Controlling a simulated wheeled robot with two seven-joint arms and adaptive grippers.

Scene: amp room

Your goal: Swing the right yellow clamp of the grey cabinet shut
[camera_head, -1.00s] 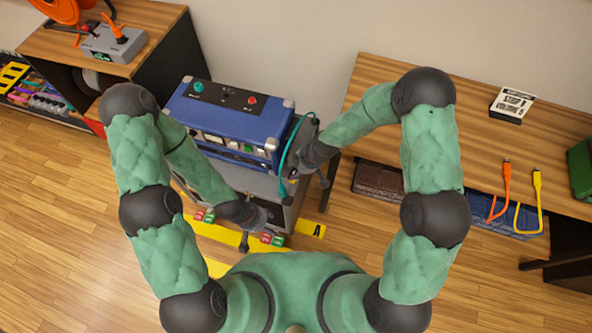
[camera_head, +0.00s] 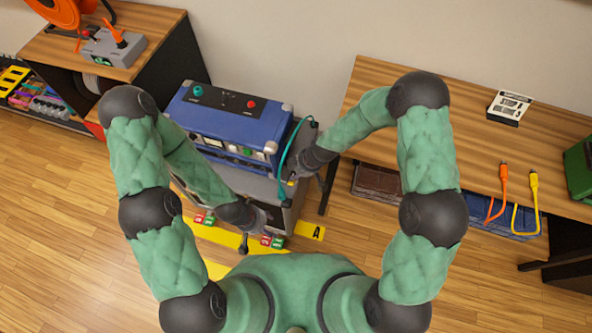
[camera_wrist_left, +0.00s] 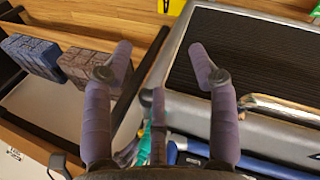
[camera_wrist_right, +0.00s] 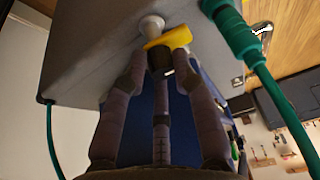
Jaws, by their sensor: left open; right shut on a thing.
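The grey cabinet (camera_head: 262,186) stands on the floor under the blue unit, mostly covered by my arms in the head view. Its grey side (camera_wrist_right: 100,45) fills the upper left of the right wrist view. The right yellow clamp (camera_wrist_right: 172,38) sits by a pale round knob on that side. My right gripper (camera_head: 306,177) is shut on the clamp; in the right wrist view its fingertips (camera_wrist_right: 160,68) meet at the clamp's lower edge. My left gripper (camera_head: 254,232) is open and empty by the cabinet's front; its spread fingers show in the left wrist view (camera_wrist_left: 163,75).
The blue unit (camera_head: 225,118) sits on the cabinet. A green cable (camera_wrist_right: 262,75) hangs close beside my right gripper. A wooden table (camera_head: 460,135) stands to the right. Yellow floor tape (camera_head: 312,231) and small red and green blocks (camera_head: 272,242) lie in front.

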